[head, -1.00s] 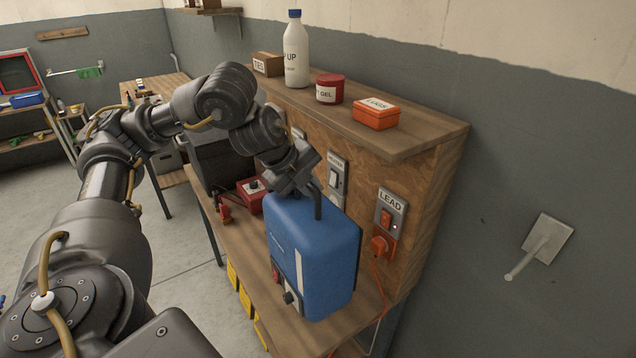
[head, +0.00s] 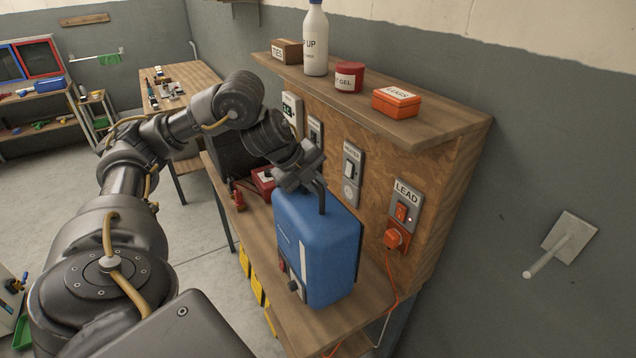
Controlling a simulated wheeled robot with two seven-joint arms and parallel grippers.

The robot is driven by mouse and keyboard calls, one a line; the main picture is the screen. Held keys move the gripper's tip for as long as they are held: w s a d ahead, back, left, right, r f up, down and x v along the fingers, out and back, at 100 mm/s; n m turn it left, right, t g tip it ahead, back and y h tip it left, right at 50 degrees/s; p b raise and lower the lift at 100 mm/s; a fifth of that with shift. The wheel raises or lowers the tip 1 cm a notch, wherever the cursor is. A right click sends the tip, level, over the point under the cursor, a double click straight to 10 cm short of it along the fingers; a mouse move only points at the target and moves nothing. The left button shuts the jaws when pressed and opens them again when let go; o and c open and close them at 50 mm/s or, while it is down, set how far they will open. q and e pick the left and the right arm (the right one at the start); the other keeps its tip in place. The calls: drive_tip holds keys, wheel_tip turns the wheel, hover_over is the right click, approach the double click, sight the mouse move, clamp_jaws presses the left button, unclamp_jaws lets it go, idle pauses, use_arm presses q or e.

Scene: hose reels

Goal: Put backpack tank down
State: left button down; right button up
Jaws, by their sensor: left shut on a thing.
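The blue backpack tank (head: 325,243) is upright at the wooden bench (head: 318,326), with a dark back panel and a small control panel low on its front. My left gripper (head: 318,190) is shut on the tank's dark handle at its top. The tank's lower end appears at or just above the bench top; I cannot tell whether it touches. My right gripper is not in view.
An orange plug and cable (head: 396,238) sit right of the tank under the LEAD switch (head: 403,212). A red box (head: 264,181) stands behind it. The shelf (head: 430,133) above holds a bottle (head: 316,45), tub and boxes.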

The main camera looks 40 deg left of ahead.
use_arm(q)
drive_tip(key=shift+f+p, duration=0.45)
drive_tip(key=shift+f, duration=0.9)
drive_tip(key=c, duration=1.4)
unclamp_jaws()
drive_tip(key=shift+f, duration=0.1)
drive_tip(key=shift+s, duration=0.1)
drive_tip(key=shift+s+r, duration=0.1)
drive_tip(key=shift+r, duration=0.2)
drive_tip(key=v, duration=1.1)
drive_tip(key=shift+r, duration=0.15)
